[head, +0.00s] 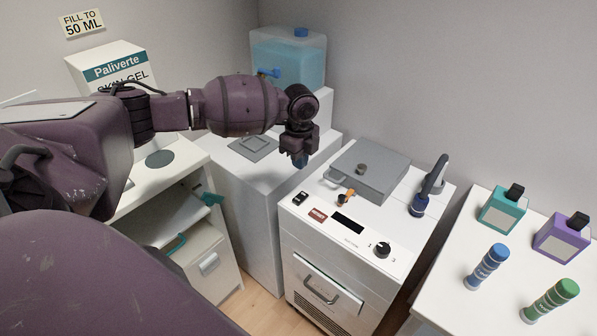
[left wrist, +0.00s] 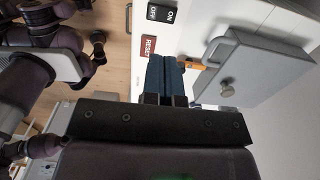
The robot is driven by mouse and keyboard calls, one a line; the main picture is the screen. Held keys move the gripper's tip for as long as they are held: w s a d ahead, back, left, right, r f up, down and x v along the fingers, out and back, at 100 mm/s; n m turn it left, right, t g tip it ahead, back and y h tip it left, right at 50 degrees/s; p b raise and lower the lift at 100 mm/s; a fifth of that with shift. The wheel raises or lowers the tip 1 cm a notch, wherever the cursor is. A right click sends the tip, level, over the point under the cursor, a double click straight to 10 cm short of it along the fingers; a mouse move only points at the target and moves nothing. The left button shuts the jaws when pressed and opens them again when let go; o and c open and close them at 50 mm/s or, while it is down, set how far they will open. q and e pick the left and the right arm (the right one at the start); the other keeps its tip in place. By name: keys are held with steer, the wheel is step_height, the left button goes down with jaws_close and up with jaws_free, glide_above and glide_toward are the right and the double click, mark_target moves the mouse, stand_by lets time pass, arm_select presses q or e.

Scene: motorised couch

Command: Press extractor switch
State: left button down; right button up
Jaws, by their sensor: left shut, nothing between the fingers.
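A small black rocker switch (head: 300,197) sits at the left end of the white cabinet's (head: 300,232) front panel. In the left wrist view the black switch (left wrist: 162,12) reads ON and OFF and lies near the top edge. A red RESET button (head: 318,215) is beside it; it also shows in the left wrist view (left wrist: 149,44). My left gripper (head: 300,161) is shut and empty, above the cabinet's left side and apart from the switch. Its blue fingertips show in the left wrist view (left wrist: 166,75), pointing toward the panel near RESET. My right gripper does not show clearly.
The cabinet carries a grey lidded box (head: 368,172), an orange-handled part (head: 348,194), a dark display (head: 347,223), a dial (head: 382,250) and a hose handpiece (head: 428,187). A water tank (head: 290,58) stands behind. Bottles stand on the white table (head: 450,262) at right.

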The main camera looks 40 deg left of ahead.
arm_select(q)
steer(key=shift+r, duration=1.2)
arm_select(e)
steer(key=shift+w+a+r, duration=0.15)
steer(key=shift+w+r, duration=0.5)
arm_select(q)
steer(key=n, duration=0.6)
steer(key=w+n, duration=0.1)
steer(key=n, duration=1.1)
steer(key=shift+w+d+b, duration=0.15)
steer(key=shift+w+b, duration=0.05)
steer(key=shift+b, duration=0.15)
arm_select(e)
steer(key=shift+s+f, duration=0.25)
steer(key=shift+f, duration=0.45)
